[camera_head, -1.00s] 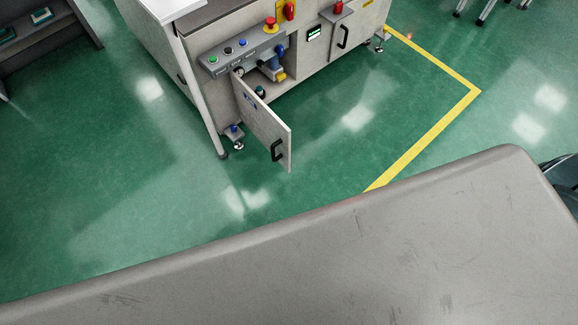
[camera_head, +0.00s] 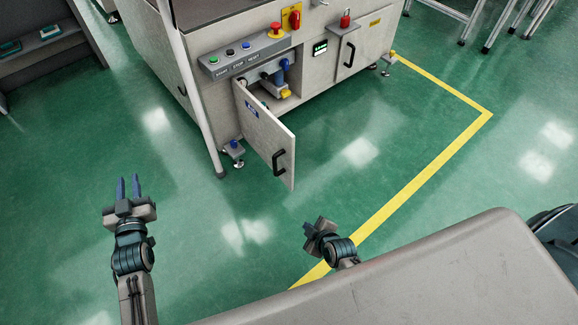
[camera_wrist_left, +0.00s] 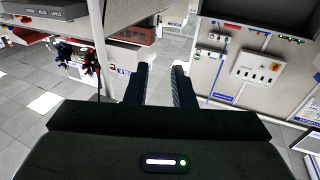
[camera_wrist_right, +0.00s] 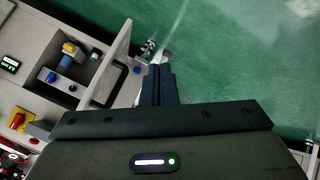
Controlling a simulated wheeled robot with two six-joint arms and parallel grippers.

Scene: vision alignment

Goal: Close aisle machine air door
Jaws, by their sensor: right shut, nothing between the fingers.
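The air door (camera_head: 268,138) is a light grey panel with a black handle (camera_head: 279,162), standing swung open from the front of the grey machine (camera_head: 225,85). Its opening shows blue and yellow air fittings (camera_head: 281,80). The open door also shows in the right wrist view (camera_wrist_right: 112,62), seen near edge-on. My left gripper (camera_head: 128,188) is open and empty, left of the door and apart from it. My right gripper (camera_head: 314,226) is shut and empty, below and right of the door, not touching it. In the right wrist view its closed fingers (camera_wrist_right: 157,75) show beyond the door's edge.
A button panel (camera_head: 237,59) and red switch (camera_head: 291,18) sit above the opening. A white post (camera_head: 187,80) stands left of the door. A yellow line (camera_head: 440,155) marks the green floor, which is clear around the door. A grey surface (camera_head: 430,275) fills the front right.

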